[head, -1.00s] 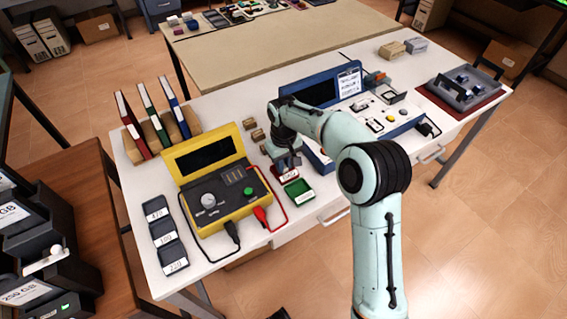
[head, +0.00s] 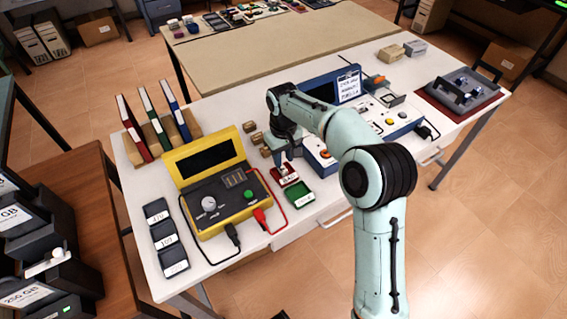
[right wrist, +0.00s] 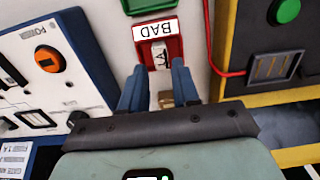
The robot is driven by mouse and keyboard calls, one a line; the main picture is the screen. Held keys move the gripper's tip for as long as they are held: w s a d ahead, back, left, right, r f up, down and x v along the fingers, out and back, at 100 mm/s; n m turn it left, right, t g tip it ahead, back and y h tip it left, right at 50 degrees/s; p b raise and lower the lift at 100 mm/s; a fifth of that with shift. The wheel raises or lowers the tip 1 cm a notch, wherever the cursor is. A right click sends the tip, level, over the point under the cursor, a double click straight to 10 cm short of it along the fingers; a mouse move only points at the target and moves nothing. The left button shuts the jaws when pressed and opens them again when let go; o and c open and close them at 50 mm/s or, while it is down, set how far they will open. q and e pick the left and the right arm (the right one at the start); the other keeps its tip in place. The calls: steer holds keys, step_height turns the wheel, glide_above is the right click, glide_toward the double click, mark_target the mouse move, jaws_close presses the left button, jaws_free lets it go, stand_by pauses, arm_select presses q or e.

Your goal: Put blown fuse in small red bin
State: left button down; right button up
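The small red bin (right wrist: 174,47), labelled BAD, sits on the white table just beyond my right fingertips. It also shows in the head view (head: 291,181), partly hidden by my gripper. A small pale piece marked 1A, seemingly the fuse (right wrist: 158,54), lies inside the bin. My right gripper (right wrist: 157,75) is open, its two blue fingers apart at the near edge of the bin with nothing held between them. In the head view the right gripper (head: 281,164) points down at the bin. My left gripper is out of view.
A green bin (head: 300,194) stands beside the red one. A yellow tester (head: 216,197) with red and black leads is on the left, and a blue-framed panel (head: 317,152) on the right. Small brown blocks (head: 257,139) stand behind. Several dark labelled trays (head: 165,235) lie at the left.

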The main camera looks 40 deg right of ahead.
mark_target(283, 169)
step_height(283, 169, up, 8)
steer(key=p, duration=0.1)
steer(key=shift+f, duration=0.25)
stand_by(0.4)
